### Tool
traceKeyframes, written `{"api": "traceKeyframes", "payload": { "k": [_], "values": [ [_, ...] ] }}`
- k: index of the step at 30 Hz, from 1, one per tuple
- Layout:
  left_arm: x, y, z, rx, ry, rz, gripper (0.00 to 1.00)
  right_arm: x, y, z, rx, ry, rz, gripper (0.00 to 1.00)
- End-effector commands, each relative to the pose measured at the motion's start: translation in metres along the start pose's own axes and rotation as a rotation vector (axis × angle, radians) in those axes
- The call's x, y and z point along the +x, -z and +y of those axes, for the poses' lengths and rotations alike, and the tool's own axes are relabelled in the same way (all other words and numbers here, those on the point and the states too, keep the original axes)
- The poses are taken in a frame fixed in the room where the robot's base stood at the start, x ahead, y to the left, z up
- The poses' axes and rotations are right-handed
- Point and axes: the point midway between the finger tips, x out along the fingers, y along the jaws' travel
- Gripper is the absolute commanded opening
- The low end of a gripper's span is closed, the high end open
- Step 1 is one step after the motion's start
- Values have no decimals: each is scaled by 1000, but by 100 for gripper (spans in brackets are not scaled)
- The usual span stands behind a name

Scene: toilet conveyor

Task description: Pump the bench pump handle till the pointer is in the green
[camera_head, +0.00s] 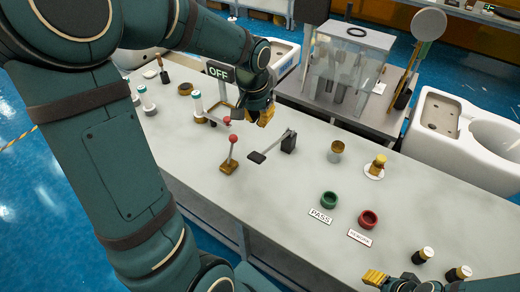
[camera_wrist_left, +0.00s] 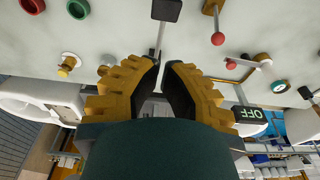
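The likely bench pump is a black post (camera_head: 289,142) on the grey-white bench, with a grey rod running down-left to a black pad (camera_head: 257,157). The pad also shows at the top of the left wrist view (camera_wrist_left: 167,9), its rod leading towards the fingertips. My left gripper (camera_head: 266,115) is above the bench just behind the post. In the left wrist view its yellow fingers (camera_wrist_left: 162,65) are apart with a narrow gap and nothing clearly held. My right gripper (camera_head: 375,278) shows only in part at the bottom edge. No dial face with a pointer is readable.
A red-knobbed lever (camera_head: 232,140) stands left of the pad, near an OFF sign (camera_head: 218,71). Green (camera_head: 329,199) and red (camera_head: 368,219) rings and a brass cup (camera_head: 336,151) lie to the right. A clear box (camera_head: 346,65) stands behind. The front bench middle is clear.

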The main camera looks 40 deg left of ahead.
Motion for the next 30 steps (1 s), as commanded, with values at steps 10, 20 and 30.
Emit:
{"api": "traceKeyframes", "payload": {
  "k": [10,20,30],
  "values": [
    [44,-1,0,1,-1,-7,0,2,0,1,0,0,1,47],
    [107,-3,0,1,-1,-6,0,4,0,2,1,0,1,47],
    [134,-18,0,1,0,-1,0,5,0,2,1,0,1,47]
  ]
}}
